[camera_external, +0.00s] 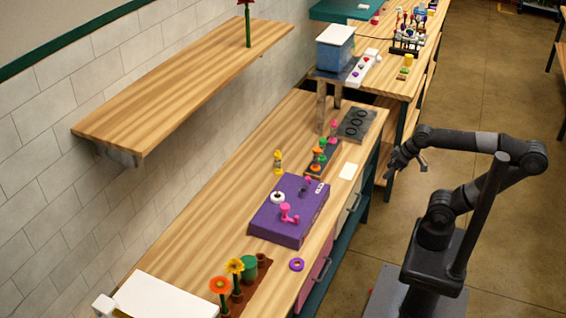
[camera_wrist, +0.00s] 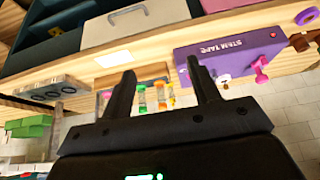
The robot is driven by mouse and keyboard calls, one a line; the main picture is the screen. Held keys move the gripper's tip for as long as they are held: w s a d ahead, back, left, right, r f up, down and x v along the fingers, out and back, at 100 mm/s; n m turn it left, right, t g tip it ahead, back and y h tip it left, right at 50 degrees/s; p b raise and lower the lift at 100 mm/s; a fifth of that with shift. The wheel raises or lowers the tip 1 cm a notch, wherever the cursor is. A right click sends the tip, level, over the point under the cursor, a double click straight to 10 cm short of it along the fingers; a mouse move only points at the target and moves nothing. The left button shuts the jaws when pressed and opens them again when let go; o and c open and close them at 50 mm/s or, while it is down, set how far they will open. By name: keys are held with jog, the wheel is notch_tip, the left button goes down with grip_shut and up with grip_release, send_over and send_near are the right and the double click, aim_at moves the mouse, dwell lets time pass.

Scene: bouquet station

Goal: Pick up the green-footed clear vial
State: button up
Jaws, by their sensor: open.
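Several small clear vials with coloured ends stand together on a dark rack (camera_external: 309,172) on the wooden bench, in the external view. The same group shows between my fingers in the wrist view, small and seemingly upside down. One clear vial (camera_wrist: 142,99) there shows green at an end; I cannot tell for sure which vial has the green foot. My gripper (camera_external: 405,169) is open and empty, off the bench's right side, well apart from the vials. Its two dark fingers (camera_wrist: 162,75) are spread in the wrist view.
A purple box (camera_external: 283,225) with knobs sits nearer on the bench, a dark ringed mat (camera_external: 357,125) beyond the rack. A white card (camera_external: 348,171) lies by the edge. A separate yellow-ended vial (camera_external: 278,161) stands left of the rack. A wall shelf (camera_external: 190,75) overhangs the left.

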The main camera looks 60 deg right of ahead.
notch_tip(320, 180, up, 26)
jog(key=w+a+f+m, duration=0.35)
jog(key=w+f, duration=0.25)
jog(key=w, duration=0.4)
jog(key=w+a+f+m, duration=0.2)
jog(key=w+a+f, duration=0.3)
jog(key=w+f, duration=0.3)
jog(key=w+d+f+m+t+y, duration=0.1)
jog(key=w+d+f+m+y, duration=0.1)
jog(key=w+f+m, duration=0.4)
jog(key=w+d+f+m+t+y, duration=0.1)
jog(key=w+f+m+t+y, duration=0.15)
jog(key=w+m, duration=0.4)
jog(key=w+d+r+m+t, duration=0.3)
jog(key=d+r+m+t, duration=0.1)
jog(key=d+r+m, duration=0.45)
jog(key=s+d+r+m+t+h, duration=0.5)
jog(key=s+d+r+m, duration=0.55)
jog(key=r, duration=0.35)
jog(key=n, duration=0.1)
send_near(325, 143)
jog(key=w+d, duration=0.1)
jog(key=w, duration=0.2)
jog(key=shift+y, duration=0.25)
jog(key=shift+w+d+f, duration=0.1)
jog(key=shift+w+f, duration=0.05)
jog(key=shift+w, duration=2.35)
jog(key=shift+w+f, duration=0.1)
jog(key=shift+w, duration=2.45)
